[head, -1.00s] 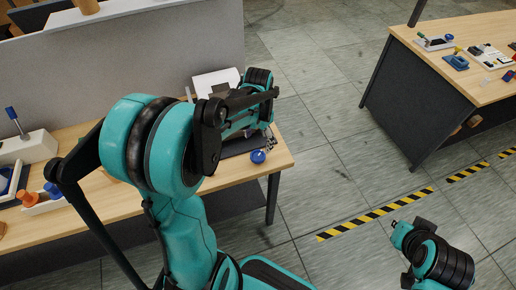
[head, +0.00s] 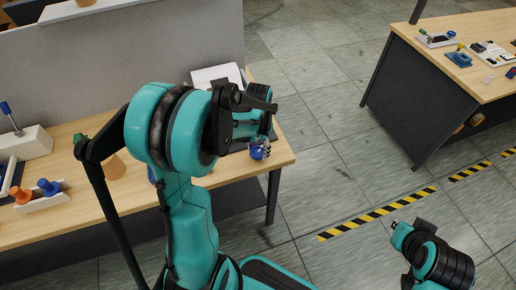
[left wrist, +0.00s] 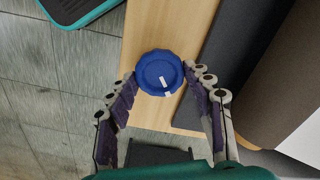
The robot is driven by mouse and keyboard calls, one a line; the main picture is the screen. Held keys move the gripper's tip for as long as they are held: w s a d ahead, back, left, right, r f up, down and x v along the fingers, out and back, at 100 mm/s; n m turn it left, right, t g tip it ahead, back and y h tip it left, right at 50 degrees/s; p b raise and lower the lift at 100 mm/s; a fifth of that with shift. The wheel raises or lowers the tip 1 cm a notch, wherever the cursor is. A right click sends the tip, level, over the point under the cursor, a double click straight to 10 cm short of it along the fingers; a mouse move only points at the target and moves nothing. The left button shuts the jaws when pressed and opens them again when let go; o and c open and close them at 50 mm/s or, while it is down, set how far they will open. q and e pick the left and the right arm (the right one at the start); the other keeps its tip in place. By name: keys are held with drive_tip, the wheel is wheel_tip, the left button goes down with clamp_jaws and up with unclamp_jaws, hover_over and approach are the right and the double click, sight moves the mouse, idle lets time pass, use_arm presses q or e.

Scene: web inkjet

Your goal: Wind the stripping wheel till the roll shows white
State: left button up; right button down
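The blue stripping wheel (head: 257,153) is at the front right of the left table; it also shows in the left wrist view (left wrist: 160,73), with a pale mark on its face. My left gripper (head: 266,150) is at the wheel. In the left wrist view its fingers stand apart, one tip at each side of the rim; firm contact is unclear. A brownish-grey rounded surface (left wrist: 272,70), perhaps the roll, lies beyond a dark slab, with a white area (left wrist: 303,145) beside it. In the head view my arm hides most of the machine. My right gripper's fingers do not show.
White paper (head: 215,76) stands at the table's back, by the grey partition (head: 120,75). Orange and blue pegs (head: 35,195) sit at the left. Another table (head: 430,70) with small items stands far right, beyond open floor.

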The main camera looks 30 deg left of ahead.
sight(258, 151)
use_arm(q)
drive_tip(key=c, duration=0.4)
drive_tip(key=shift+m, duration=1.6)
drive_tip(key=o, duration=1.1)
wheel_tip(258, 151, up, 12)
